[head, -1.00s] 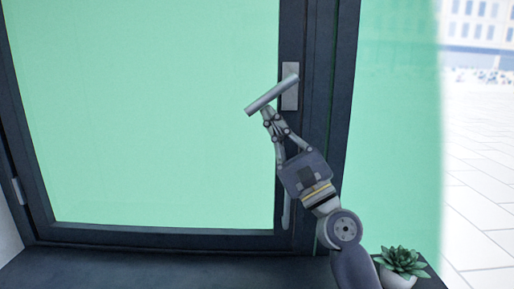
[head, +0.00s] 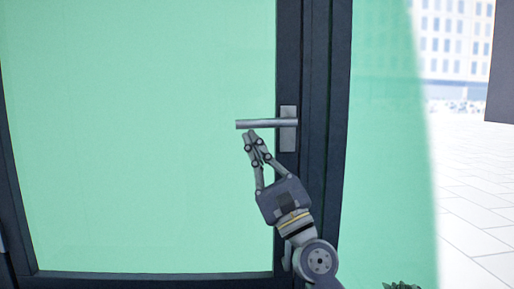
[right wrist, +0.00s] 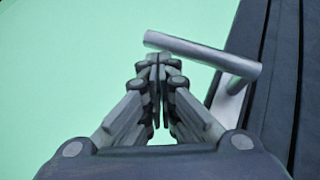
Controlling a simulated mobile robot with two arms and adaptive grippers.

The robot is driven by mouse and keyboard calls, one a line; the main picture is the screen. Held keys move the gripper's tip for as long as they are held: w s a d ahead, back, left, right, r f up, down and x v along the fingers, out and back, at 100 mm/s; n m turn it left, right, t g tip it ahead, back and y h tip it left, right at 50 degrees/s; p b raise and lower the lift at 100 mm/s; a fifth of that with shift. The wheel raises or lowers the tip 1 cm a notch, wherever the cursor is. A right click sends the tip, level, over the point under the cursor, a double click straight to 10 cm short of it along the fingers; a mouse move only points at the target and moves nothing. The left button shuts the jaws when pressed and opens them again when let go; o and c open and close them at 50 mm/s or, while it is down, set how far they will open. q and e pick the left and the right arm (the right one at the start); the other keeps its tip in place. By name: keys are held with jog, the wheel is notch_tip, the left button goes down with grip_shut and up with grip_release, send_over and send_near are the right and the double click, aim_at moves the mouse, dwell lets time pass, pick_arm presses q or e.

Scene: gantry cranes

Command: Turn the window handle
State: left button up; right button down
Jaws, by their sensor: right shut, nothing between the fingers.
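The window handle (head: 265,124) is a grey metal bar on an upright grey plate (head: 289,142), fixed to the dark window frame. In the head view the bar lies about level and points left from the plate. My right gripper (head: 250,135) is shut and empty, with its fingertips just under the bar near its free left end. In the right wrist view the shut fingertips (right wrist: 159,60) are close to the handle (right wrist: 205,53); I cannot tell whether they touch. My left gripper is not in view.
The window has a green-tinted pane (head: 130,140) and a dark frame (head: 312,90). A second green pane (head: 380,150) is to the right. A plant's tip (head: 402,286) shows at the bottom edge. A pale paved area lies beyond on the right.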

dwell(0.6)
jog(key=v, duration=1.2)
